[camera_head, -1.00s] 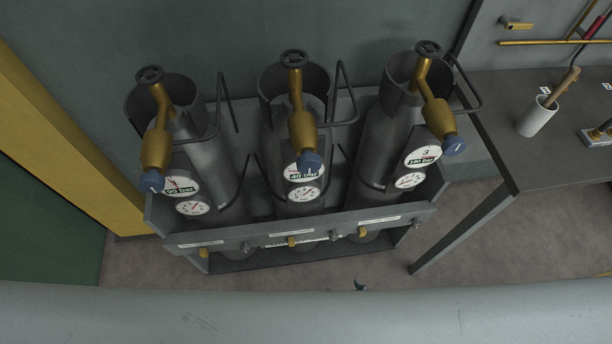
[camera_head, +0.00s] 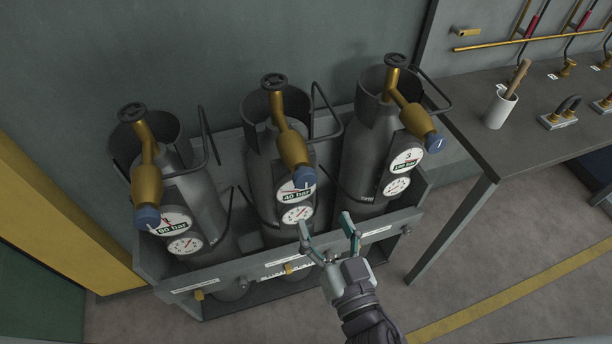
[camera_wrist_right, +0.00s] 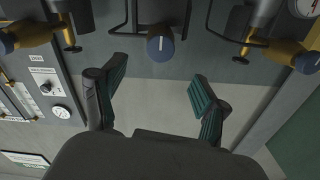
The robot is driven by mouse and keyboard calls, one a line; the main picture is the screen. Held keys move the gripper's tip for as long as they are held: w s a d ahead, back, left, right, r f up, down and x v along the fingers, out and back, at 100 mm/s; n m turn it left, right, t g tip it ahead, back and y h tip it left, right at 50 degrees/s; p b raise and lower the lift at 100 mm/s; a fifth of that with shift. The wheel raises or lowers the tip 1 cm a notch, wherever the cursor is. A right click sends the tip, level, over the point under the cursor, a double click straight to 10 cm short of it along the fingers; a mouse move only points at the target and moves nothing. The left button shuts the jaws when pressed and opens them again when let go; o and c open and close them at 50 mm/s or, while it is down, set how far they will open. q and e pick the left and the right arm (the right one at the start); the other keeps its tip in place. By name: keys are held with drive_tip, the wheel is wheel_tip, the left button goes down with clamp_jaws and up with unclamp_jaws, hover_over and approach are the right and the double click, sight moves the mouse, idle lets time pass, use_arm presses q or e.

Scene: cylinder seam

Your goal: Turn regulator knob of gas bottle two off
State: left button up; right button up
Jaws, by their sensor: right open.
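The middle gas bottle (camera_head: 262,190) stands in a rack between two others. The right one bears a 3, so I take the middle one as bottle two. Its brass regulator (camera_head: 291,148) ends in a blue regulator knob (camera_head: 303,179) with a white mark, above a gauge labelled 40 bar. My right gripper (camera_head: 327,224) is open and empty, below and a little right of this knob, apart from it. In the right wrist view a blue knob (camera_wrist_right: 160,48), apparently the same one, lies ahead between the open fingers (camera_wrist_right: 155,92). My left gripper is not in view.
The left bottle's knob (camera_head: 147,218) and right bottle's knob (camera_head: 434,142) flank the middle one. Black bars stick out between the bottles. The rack's front rail (camera_head: 220,273) runs below. A grey workbench (camera_head: 470,100) with a white cup (camera_head: 500,110) stands at the right.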

sight(306, 183)
drive_tip(key=p+x, duration=0.3)
drive_tip(key=x, duration=0.6)
drive_tip(key=shift+w+a, duration=0.1)
drive_tip(key=shift+w, duration=0.1)
drive_tip(key=shift+w+a+f, duration=0.1)
drive_tip(key=shift+w+a, duration=0.1)
drive_tip(key=shift+w, duration=0.45)
drive_tip(key=shift+c, duration=0.4)
drive_tip(key=c, duration=1.1)
drive_tip(key=shift+n, duration=0.3)
